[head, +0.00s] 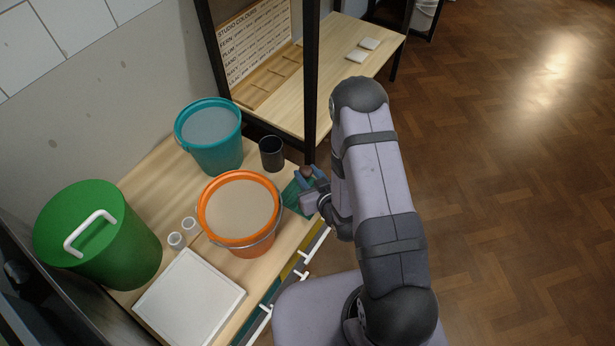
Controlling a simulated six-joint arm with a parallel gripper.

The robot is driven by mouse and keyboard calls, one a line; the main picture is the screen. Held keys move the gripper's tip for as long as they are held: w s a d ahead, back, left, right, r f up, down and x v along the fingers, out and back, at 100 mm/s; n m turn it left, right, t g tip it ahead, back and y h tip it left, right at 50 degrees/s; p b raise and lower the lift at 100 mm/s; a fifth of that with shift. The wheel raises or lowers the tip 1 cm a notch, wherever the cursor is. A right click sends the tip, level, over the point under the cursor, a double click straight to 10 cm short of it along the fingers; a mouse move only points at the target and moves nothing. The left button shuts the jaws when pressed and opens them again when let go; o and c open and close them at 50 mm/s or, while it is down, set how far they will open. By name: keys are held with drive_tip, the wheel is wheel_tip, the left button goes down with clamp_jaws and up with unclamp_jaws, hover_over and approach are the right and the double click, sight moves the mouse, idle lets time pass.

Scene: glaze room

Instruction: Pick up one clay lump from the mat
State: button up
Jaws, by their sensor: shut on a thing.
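The mat (290,198) is a small dark green piece on the wooden bench, just right of the orange bucket. My gripper (307,173) is over the mat's right side, its fingers pointing toward the back. It is shut on a small reddish-brown clay lump (306,169), which shows between the fingertips. I cannot tell whether the lump touches the mat or is above it. My gripper and arm hide part of the mat, and no other lump is visible on it.
An orange bucket (240,208) stands close left of my gripper. A black cup (272,154) and a teal bucket (209,136) stand behind. A green lidded bin (97,238), two small jars (183,233) and a white tray (190,302) are farther left. A dark shelf post (312,85) rises behind my gripper.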

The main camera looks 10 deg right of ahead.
sight(307, 175)
wheel_tip(307, 175, up, 7)
drive_tip(key=shift+p, duration=1.05)
drive_tip(key=shift+a, duration=0.1)
